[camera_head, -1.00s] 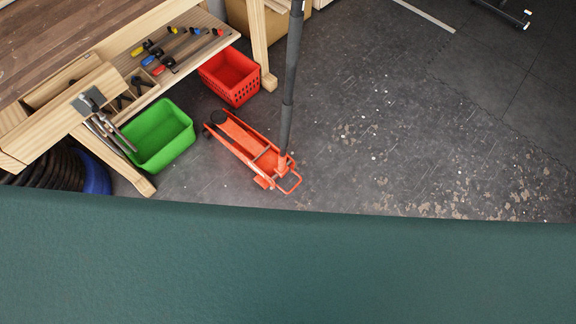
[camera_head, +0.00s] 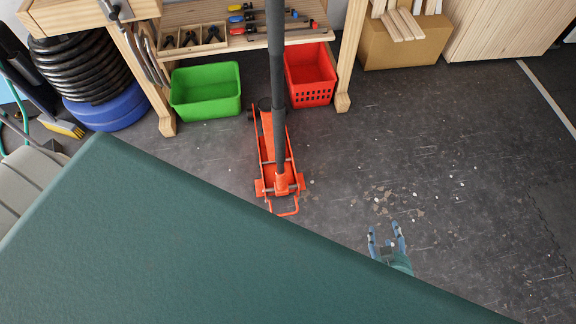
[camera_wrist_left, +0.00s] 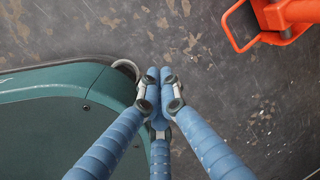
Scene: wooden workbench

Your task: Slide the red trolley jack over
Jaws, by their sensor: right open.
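The red trolley jack (camera_head: 267,150) lies low on the floor, its long dark handle (camera_head: 277,80) standing up from it. Its red frame loop (camera_head: 284,207) points toward me. In the left wrist view, part of the jack's red end (camera_wrist_left: 275,18) shows at the top right. My right gripper (camera_head: 387,238) is open and empty, to the right of the jack and apart from it. My left gripper (camera_wrist_left: 159,76) shows only in the left wrist view, its fingertips together with nothing seen between them, apart from the jack.
A green bin (camera_head: 206,92) and a red crate (camera_head: 310,74) stand behind the jack by the wooden workbench (camera_head: 343,60). A blue drum (camera_head: 107,100) is at the left. The floor right of the jack is mostly clear, with scattered flakes.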

